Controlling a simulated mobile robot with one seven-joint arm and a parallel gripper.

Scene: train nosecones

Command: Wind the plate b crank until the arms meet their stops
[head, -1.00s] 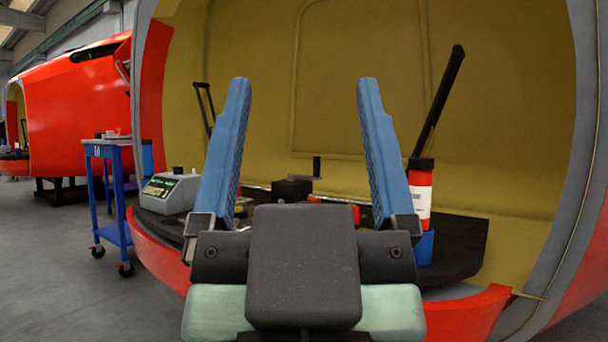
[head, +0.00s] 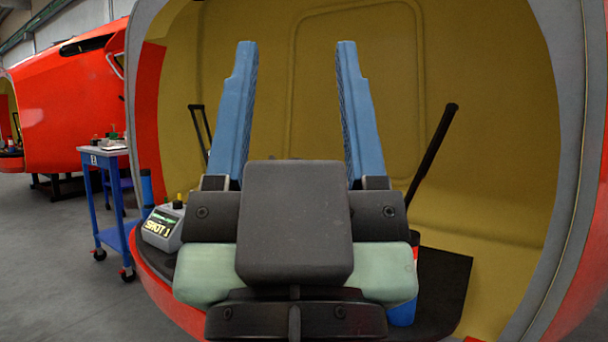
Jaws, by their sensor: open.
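My gripper (head: 296,48) is in the middle of the head view, its two blue fingers pointing up and apart with nothing between them. It is open in front of the yellow inside wall of the nosecone (head: 460,60). A slanted black arm (head: 432,155) stands at the right, its lower end hidden behind my gripper. A shorter black arm (head: 200,130) stands at the left behind the left finger. I cannot make out plate b or its crank; my gripper covers the middle of the dark shelf (head: 442,285).
A grey box with a lit display (head: 162,228) sits on the shelf's left. The nosecone's grey rim (head: 568,150) curves up at the right. A blue trolley (head: 108,200) stands on the floor at left, with another red nosecone (head: 66,110) behind.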

